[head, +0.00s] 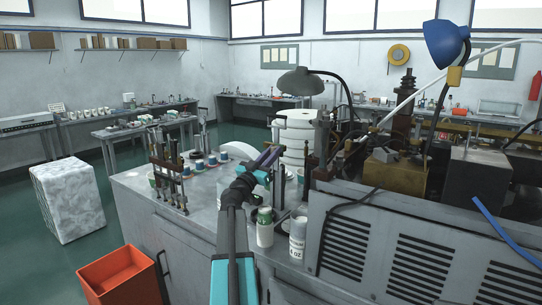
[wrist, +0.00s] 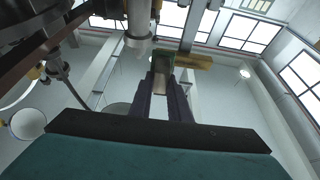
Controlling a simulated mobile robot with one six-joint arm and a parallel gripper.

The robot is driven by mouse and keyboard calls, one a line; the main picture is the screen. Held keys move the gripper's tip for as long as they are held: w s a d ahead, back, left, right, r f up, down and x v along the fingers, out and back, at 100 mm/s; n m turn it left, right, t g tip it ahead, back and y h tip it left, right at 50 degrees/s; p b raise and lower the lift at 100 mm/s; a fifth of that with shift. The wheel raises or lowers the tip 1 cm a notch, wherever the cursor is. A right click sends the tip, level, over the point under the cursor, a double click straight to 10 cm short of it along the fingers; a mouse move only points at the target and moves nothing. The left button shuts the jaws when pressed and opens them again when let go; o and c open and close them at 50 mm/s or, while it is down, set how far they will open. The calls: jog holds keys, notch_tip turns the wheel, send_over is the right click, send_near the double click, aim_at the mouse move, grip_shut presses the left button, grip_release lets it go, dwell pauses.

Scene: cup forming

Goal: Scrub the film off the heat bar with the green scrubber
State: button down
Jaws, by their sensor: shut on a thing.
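My gripper (head: 272,154) is in the middle of the head view, stretched out over the grey workbench beside the machine. In the wrist view my gripper (wrist: 163,88) has its two dark fingers closed on a small block with a green edge and a pale face, which looks like the green scrubber (wrist: 162,62). A yellow-brown bar (wrist: 193,62) shows just beyond the block in the wrist view. I cannot tell whether it is the heat bar or whether the block touches it. No film can be made out.
The grey workbench (head: 135,182) carries a rack of upright tools (head: 170,172), several cups, a green-and-white bottle (head: 265,228) and a white can (head: 298,238). The machine housing (head: 385,250) blocks the right side. An orange bin (head: 120,277) stands on the floor at left.

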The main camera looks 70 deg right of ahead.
jog(key=shift+s+d+b, duration=0.15)
jog(key=shift+d+b, duration=0.4)
jog(key=shift+b, duration=0.1)
dwell(0.3)
jog(key=shift+w+d+b, duration=0.3)
jog(key=shift+w+b, duration=0.7)
jog(key=shift+b, duration=0.05)
jog(key=shift+w+d+b, duration=0.25)
jog(key=shift+w+b, duration=0.7)
jog(key=shift+b, duration=0.1)
jog(key=shift+w+d+b, duration=0.25)
jog(key=shift+w+b, duration=0.7)
jog(key=shift+b, duration=0.1)
jog(key=shift+w+d+b, duration=0.25)
jog(key=shift+w+b, duration=0.7)
jog(key=shift+b, duration=0.05)
jog(key=shift+s, duration=0.1)
jog(key=shift+s+a+b, duration=0.25)
jog(key=shift+s+b, duration=0.6)
jog(key=shift+s, duration=0.1)
jog(key=shift+s+a+b, duration=0.25)
jog(key=shift+s+b, duration=0.6)
jog(key=shift+s, duration=0.1)
